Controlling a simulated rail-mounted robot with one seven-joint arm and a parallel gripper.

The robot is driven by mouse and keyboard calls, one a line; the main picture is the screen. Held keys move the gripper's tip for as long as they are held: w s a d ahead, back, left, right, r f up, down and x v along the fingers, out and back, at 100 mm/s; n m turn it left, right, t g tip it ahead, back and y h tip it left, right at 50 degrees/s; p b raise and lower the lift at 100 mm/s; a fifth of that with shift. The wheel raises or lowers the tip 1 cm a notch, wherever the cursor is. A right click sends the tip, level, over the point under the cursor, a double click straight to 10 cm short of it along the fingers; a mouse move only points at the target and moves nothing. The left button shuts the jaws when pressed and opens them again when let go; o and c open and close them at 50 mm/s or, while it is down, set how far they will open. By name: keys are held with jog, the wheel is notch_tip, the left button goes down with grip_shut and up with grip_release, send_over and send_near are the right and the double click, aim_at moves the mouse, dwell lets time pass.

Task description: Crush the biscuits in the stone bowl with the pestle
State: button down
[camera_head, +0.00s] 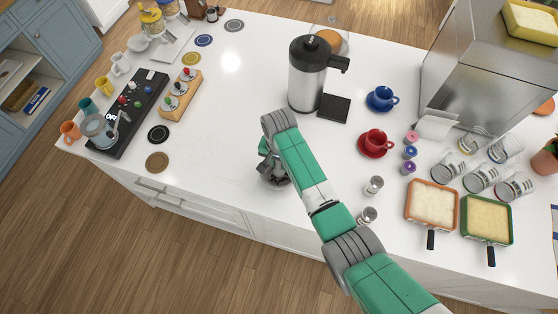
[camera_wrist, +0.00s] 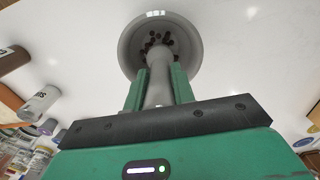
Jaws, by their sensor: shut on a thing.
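The stone bowl (camera_wrist: 126,46) is a round grey bowl at the top of the wrist view. Several small dark brown pieces (camera_wrist: 152,42), which look like the biscuits, lie inside it. My gripper (camera_wrist: 161,72) is shut on the grey pestle (camera_wrist: 158,92), with a green finger on each side. The pestle's far end reaches into the bowl beside the pieces. I cannot tell whether it touches the bottom. In the head view my gripper (camera_head: 267,158) is over the bowl near the counter's front edge, and my arm mostly hides the bowl and pestle.
A steel dispenser (camera_head: 308,76) stands behind my gripper. A red cup (camera_head: 374,142), a blue cup (camera_head: 381,97) and two small shakers (camera_head: 374,186) are to the right. Two square pans (camera_head: 432,204) lie at the front right.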

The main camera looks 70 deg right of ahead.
jog(key=shift+f+b, duration=1.05)
jog(key=shift+f, duration=0.5)
jog(key=shift+r, duration=0.1)
notch_tip(320, 180, up, 3)
jog(key=p, duration=0.3)
jog(key=shift+r+p, duration=0.15)
jog(key=shift+p, duration=0.2)
notch_tip(320, 180, up, 5)
jog(key=p, duration=0.4)
jog(key=shift+r+p, duration=0.2)
jog(key=shift+p, duration=0.2)
jog(key=shift+f, duration=0.1)
